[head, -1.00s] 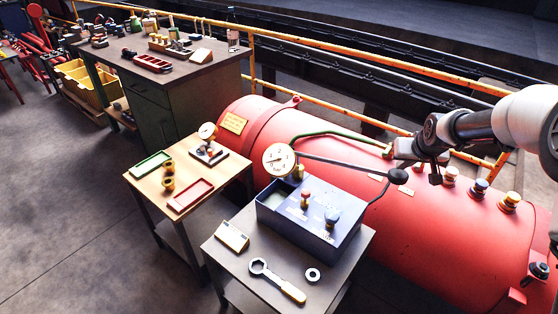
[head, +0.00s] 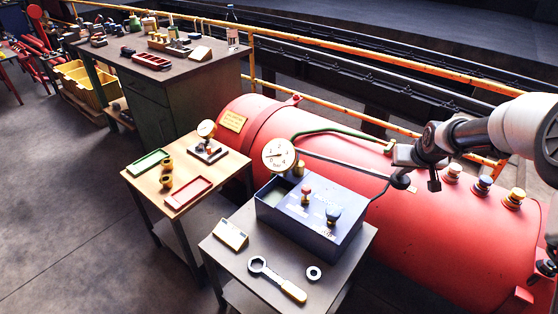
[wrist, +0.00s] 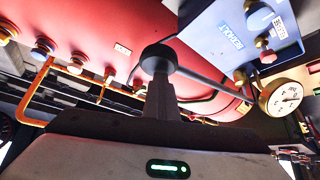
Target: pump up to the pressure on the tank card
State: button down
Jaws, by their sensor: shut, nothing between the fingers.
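The pump is a blue box (head: 310,222) on the near table, with a red knob (head: 306,193) and a blue knob (head: 333,214) on top. Its round white gauge (head: 279,155) also shows in the wrist view (wrist: 284,97); I cannot read its value. A long grey lever (head: 345,165) runs right from the pump to a black ball knob (head: 401,181). My gripper (wrist: 158,82) is shut and empty, its fingertips right at the black knob (wrist: 158,58); I cannot tell whether they touch. A yellow card (head: 233,122) sits on the red tank (head: 420,235); its text is too small to read.
A wooden table (head: 143,180) with trays and a small gauge stands to the left. Capped valves (head: 483,184) stand on the tank. A yellow railing (head: 350,107) runs behind.

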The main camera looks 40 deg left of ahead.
notch_tip(320, 180, down, 11)
jog(key=b, duration=0.7)
notch_tip(320, 180, up, 16)
jog(key=p, duration=0.8)
jog(key=shift+a+f, duration=0.15)
jog(key=shift+f, duration=0.1)
notch_tip(320, 180, down, 16)
jog(key=b, duration=1.1)
notch_tip(320, 180, up, 16)
jog(key=p, duration=0.9)
